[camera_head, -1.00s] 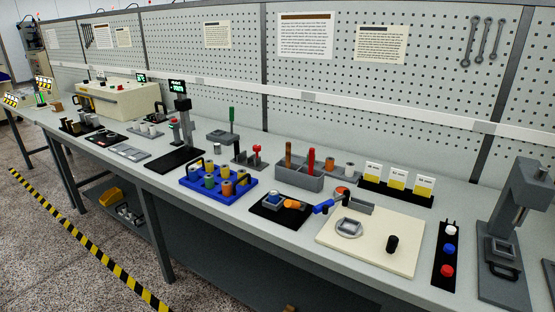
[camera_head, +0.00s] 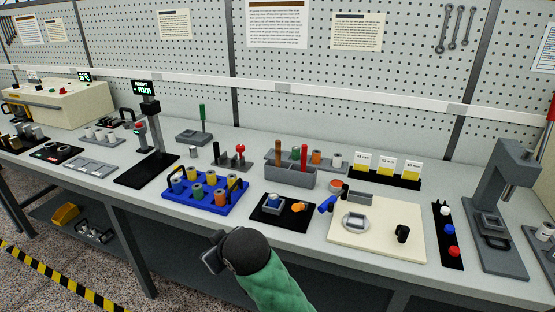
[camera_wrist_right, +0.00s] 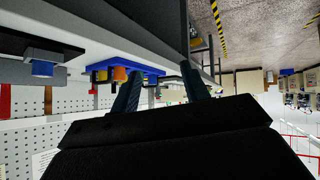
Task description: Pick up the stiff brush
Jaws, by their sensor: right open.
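I cannot tell for sure which object is the stiff brush. An upright brown handle (camera_head: 278,152) and an upright red handle (camera_head: 304,156) stand in the grey bin (camera_head: 290,176) at the middle of the bench; their lower ends are hidden. A green upright handle (camera_head: 202,113) stands further back left. My right gripper (camera_head: 212,258), on a green-sleeved arm, is in front of the bench edge, below the blue tray and apart from everything. In the right wrist view its two fingers (camera_wrist_right: 160,85) are spread with nothing between them. My left gripper is not in view.
The blue spindle tray (camera_head: 222,207) sits near the bench's front edge, with a black mat (camera_head: 262,221) beside it. A cream board (camera_head: 345,246), a black button strip (camera_head: 440,227) and a grey press (camera_head: 500,262) lie to the right. A height gauge (camera_head: 154,167) stands left.

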